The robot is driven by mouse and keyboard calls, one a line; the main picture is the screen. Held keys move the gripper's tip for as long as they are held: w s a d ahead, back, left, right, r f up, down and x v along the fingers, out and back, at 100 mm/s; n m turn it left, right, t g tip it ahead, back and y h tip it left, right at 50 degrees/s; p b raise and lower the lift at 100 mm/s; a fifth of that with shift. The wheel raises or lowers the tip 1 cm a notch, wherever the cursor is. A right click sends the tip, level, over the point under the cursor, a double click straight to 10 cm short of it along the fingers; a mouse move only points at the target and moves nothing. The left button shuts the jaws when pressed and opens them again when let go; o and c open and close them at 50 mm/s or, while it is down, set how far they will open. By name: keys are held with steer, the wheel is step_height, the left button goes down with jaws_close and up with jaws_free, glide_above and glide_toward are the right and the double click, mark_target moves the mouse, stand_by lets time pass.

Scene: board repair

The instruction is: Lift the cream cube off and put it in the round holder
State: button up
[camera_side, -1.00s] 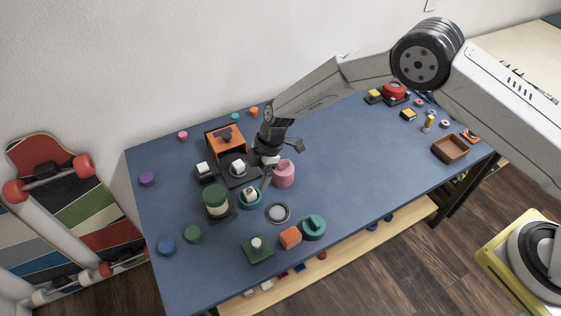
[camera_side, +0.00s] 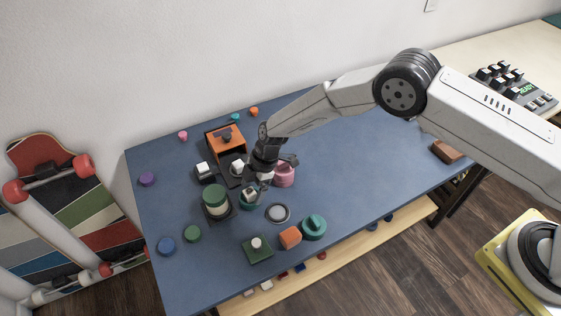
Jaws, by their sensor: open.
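A small cream cube (camera_side: 250,193) sits in a teal round holder (camera_side: 245,204) at the left-middle of the blue table. My gripper (camera_side: 266,182) is open, pointing down just above and right of the cube. Its dark fingers partly cover the cube and holder, and I cannot tell whether they touch it. A pale patch shows under the gripper body; I cannot tell what it is. Two other whitish cubes stand on dark bases, one (camera_side: 204,168) at the left and one (camera_side: 237,166) behind the gripper.
A pink cup (camera_side: 284,174) stands close right of my gripper. A green-topped jar (camera_side: 215,200), grey ring (camera_side: 278,213), orange block (camera_side: 290,237), teal round piece (camera_side: 313,228) and green block (camera_side: 257,250) surround the holder. An orange box (camera_side: 224,137) stands behind.

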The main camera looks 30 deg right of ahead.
stand_by(0.3)
jaws_close()
steer(key=shift+r, duration=0.15)
steer(key=shift+r, duration=0.75)
steer(key=s+d+r, duration=0.6)
steer(key=s+r, duration=0.5)
steer(key=s, duration=0.1)
steer(key=shift+s, duration=0.3)
steer(key=shift+r, duration=0.1)
stand_by(0.5)
